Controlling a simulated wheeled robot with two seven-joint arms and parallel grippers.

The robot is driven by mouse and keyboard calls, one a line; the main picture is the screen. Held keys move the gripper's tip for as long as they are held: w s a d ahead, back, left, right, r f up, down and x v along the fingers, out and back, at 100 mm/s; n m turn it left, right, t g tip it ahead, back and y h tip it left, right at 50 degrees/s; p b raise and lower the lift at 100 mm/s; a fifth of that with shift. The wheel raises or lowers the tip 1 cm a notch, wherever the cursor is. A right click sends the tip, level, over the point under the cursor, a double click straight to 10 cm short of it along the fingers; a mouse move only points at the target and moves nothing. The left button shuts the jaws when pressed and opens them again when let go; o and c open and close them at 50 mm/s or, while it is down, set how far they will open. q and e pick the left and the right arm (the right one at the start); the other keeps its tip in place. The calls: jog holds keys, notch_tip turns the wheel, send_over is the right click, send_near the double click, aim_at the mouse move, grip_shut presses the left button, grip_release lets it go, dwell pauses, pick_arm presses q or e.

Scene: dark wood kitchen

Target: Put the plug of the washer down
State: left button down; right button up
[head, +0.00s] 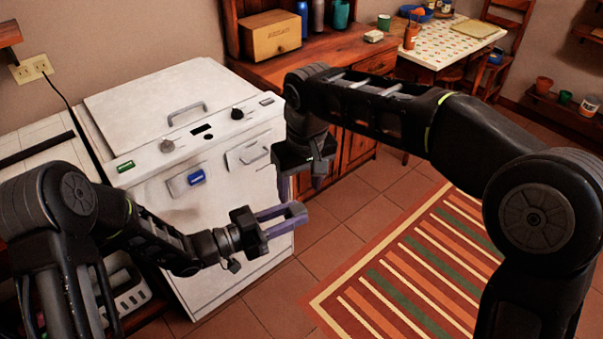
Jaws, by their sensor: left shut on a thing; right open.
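The washer (135,105) is a white boxy machine on the left, with a lid handle, knobs and a blue-marked panel on its front. A dark cord (62,97) runs from the wall outlet (30,68) down behind the washer's left side; its end at the outlet is too small to make out clearly. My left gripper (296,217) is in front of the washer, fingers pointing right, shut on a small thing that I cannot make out. My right gripper (302,187) hangs pointing down near the washer's right front edge, open and empty.
A wooden cabinet (275,68) with a bread box (270,36) stands behind, right of the washer. A striped rug (410,262) covers the floor at right. A table (443,40) and chair are at the back. Tiled floor (325,235) is clear before the washer.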

aim_at(298, 208)
jog(key=f, duration=0.4)
jog(key=w+f, duration=0.1)
jog(key=f, duration=0.2)
jog(key=shift+a, duration=0.2)
jog(key=shift+c, duration=0.4)
grip_shut()
pick_arm(q)
jog(key=c, duration=1)
grip_release()
jog(key=v, duration=1.2)
